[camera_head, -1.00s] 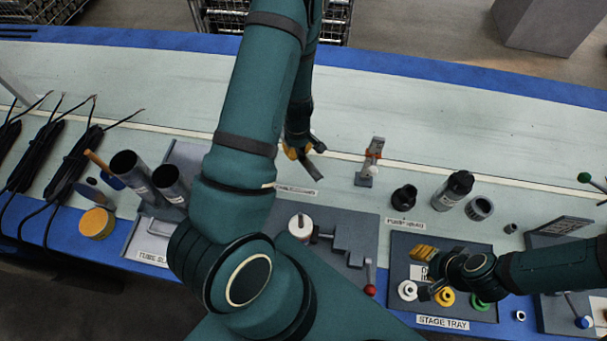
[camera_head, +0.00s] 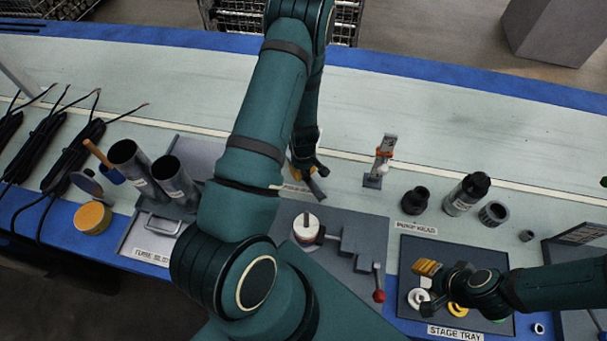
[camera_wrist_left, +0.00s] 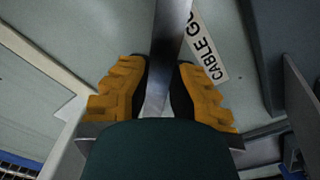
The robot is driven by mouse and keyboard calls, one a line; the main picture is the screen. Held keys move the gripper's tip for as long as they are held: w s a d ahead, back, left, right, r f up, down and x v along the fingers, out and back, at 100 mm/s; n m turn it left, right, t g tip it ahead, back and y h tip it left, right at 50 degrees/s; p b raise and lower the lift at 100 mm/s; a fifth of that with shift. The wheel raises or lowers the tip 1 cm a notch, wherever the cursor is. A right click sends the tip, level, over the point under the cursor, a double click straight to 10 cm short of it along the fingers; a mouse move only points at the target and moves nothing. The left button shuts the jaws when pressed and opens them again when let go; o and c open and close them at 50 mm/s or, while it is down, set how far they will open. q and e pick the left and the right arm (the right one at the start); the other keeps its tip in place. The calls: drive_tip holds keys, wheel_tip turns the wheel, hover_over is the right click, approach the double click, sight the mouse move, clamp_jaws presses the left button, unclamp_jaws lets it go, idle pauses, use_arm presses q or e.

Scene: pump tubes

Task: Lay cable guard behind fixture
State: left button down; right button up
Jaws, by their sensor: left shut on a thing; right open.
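My left gripper (camera_head: 304,172) is over the bench behind the fixture, largely hidden by my own arm. In the left wrist view its yellow-padded fingers (camera_wrist_left: 160,92) are shut on a flat grey metal strip, the cable guard (camera_wrist_left: 168,40). The strip runs up out of that view beside a "CABLE GU…" label (camera_wrist_left: 211,46). I cannot tell whether it touches the bench. The grey fixture (camera_head: 352,242) has a white round part and a red-knobbed lever; my arm hides its left part. My right gripper (camera_head: 425,287) is open and empty above the stage tray.
The stage tray (camera_head: 410,250) holds coloured rings. Black pump parts (camera_head: 466,194) stand behind it, and a small upright stand (camera_head: 382,160) is right of my left gripper. Dark tubes (camera_head: 172,180), a yellow tin (camera_head: 93,217) and black cables (camera_head: 75,158) are at left. The far bench is clear.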

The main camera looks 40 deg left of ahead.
use_arm(q)
drive_tip(key=shift+f, duration=0.95)
drive_tip(key=shift+r, duration=0.15)
drive_tip(key=c, duration=1.3)
unclamp_jaws()
drive_tip(key=shift+f+b, duration=0.2)
drive_tip(key=shift+b, duration=0.1)
drive_tip(key=shift+o, duration=1.4)
drive_tip(key=shift+r, duration=0.15)
